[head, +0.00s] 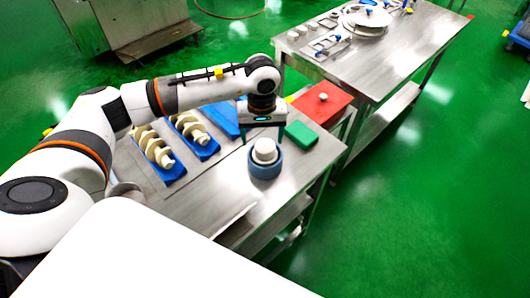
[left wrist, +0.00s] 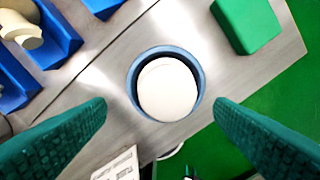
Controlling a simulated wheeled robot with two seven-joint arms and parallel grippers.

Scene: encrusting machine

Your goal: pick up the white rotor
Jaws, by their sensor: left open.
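A white round piece, which looks like the white rotor (head: 264,150), stands in a blue ring-shaped holder (head: 265,170) on the metal table. In the left wrist view the white rotor (left wrist: 167,90) shows from above, inside the blue holder rim (left wrist: 134,84) with a dark gap on one side. My left gripper (head: 262,132) is above it. Its two green fingers (left wrist: 161,103) are open, one on each side of the holder in the picture, with nothing between them held. My right gripper is not in view.
Blue trays (head: 172,172) with cream spiral parts lie left of the holder. A green block (head: 301,135) and a red box (head: 321,103) are close behind it. The table's right edge is near. A second metal table (head: 405,45) with parts stands farther back.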

